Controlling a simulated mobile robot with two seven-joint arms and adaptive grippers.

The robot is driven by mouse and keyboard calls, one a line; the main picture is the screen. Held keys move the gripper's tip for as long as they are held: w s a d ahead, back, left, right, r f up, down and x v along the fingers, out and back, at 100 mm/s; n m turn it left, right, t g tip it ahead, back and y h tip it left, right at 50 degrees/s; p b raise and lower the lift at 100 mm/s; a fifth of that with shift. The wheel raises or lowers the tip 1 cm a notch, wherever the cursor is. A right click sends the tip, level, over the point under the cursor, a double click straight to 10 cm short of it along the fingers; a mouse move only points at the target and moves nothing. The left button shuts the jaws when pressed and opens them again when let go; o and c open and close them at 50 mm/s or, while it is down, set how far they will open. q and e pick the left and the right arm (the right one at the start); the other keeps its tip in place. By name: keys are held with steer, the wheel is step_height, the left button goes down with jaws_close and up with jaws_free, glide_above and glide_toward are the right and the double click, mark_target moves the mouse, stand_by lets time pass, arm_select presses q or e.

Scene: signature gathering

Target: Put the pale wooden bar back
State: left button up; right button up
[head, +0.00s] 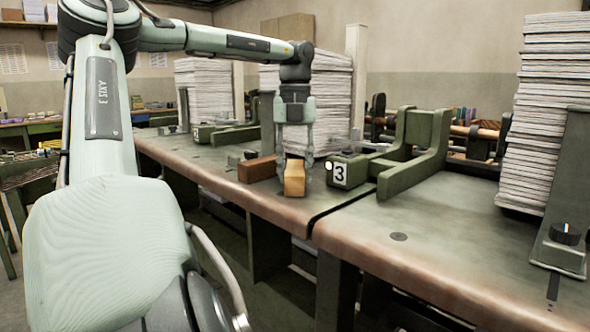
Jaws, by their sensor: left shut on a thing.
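The pale wooden bar (294,180) is near the front edge of the workbench, end towards me, just left of the seam in the bench top. My left gripper (296,163) points straight down over it and is shut on it. The bar is low at the bench top; I cannot tell whether it touches the surface. Part of the bar is hidden by the fingers. My right gripper is not in view.
A reddish-brown block (258,169) lies close left of the bar. A green fixture marked 3 (385,160) stands to the right, another green fixture (228,132) behind left. Tall paper stacks (330,95) stand behind the gripper and at far right (545,110). The front right bench top (450,235) is mostly clear.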

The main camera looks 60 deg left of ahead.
mark_target(295, 166)
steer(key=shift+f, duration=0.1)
arm_select(q)
steer(key=o, duration=1.1)
steer(key=shift+f, duration=0.1)
steer(key=shift+o, duration=0.2)
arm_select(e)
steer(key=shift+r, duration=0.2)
arm_select(q)
steer(key=shift+r, duration=0.25)
step_height(295, 166, up, 12)
steer(key=p, duration=0.1)
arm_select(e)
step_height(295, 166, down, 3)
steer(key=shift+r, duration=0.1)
arm_select(q)
steer(key=shift+f, duration=0.1)
